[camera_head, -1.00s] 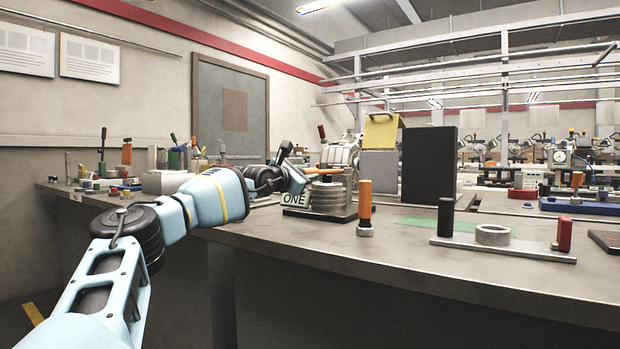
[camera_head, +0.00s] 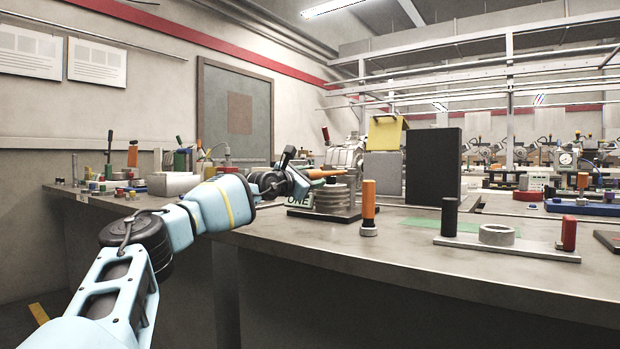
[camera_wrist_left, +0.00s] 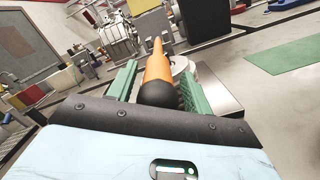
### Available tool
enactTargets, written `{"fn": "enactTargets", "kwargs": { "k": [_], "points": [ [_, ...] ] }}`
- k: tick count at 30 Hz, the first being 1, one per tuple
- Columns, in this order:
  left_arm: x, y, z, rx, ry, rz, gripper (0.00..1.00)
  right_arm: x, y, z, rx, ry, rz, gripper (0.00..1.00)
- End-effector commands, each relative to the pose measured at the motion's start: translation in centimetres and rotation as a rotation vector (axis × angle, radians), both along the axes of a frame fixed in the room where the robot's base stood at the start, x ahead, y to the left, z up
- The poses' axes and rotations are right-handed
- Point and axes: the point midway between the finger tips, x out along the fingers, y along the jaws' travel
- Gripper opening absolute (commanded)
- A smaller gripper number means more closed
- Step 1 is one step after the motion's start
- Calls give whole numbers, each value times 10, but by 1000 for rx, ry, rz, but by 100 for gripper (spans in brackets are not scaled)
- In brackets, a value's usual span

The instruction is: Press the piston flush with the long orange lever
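The long orange lever (camera_head: 326,172) reaches left from a fixture with a stack of round metal discs (camera_head: 332,198) on a dark base. In the left wrist view the lever (camera_wrist_left: 158,66) points away from me, its black knob close to my palm. My left gripper (camera_wrist_left: 155,70) has its two green fingers on either side of the lever, and slight gaps seem to show. It also shows in the head view (camera_head: 304,180), at the lever's left end. I cannot make out the piston or its height. My right gripper is out of view.
An orange-handled tool (camera_head: 368,208) stands just right of the fixture. Further right a plate (camera_head: 505,247) carries a black post, a ring and a red post. A black panel (camera_head: 432,165) stands behind. A green mat (camera_head: 445,226) lies flat on the bench.

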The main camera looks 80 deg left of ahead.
Motion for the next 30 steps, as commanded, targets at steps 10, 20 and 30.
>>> {"fn": "enactTargets", "kwargs": {
  "k": [10,20,30],
  "points": [
    [-8,-6,2,9,0,2,50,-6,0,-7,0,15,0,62],
    [-36,-28,-3,7,3,2,50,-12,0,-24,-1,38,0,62],
    [-60,-46,-5,2,1,1,50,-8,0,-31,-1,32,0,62]
  ]
}}
